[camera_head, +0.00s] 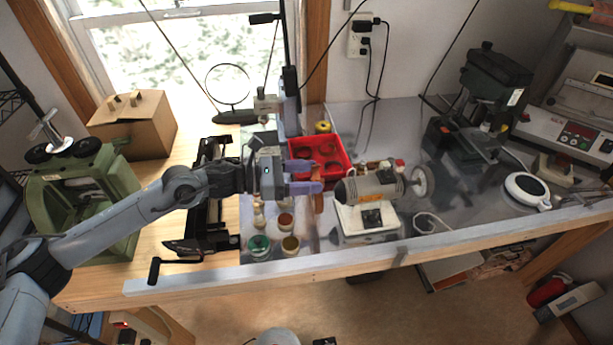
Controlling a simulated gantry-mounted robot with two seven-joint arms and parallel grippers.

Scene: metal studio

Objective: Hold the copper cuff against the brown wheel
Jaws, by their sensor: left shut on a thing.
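The brown wheel (318,203) shows as a narrow orange-brown strip at the left end of the grey polishing motor (372,187), partly covered by my fingers. My left gripper (306,177) reaches in from the left, its purple fingertips beside the wheel's upper part. It is shut on the copper cuff, which is small and mostly hidden between the fingers. I cannot tell whether the cuff touches the wheel. My right gripper is out of view.
A red tray (345,170) stands just behind the fingertips. Small jars (259,244) sit in front of the gripper, and a black tool (205,215) lies below my arm. A pale wheel (421,182) is on the motor's right end.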

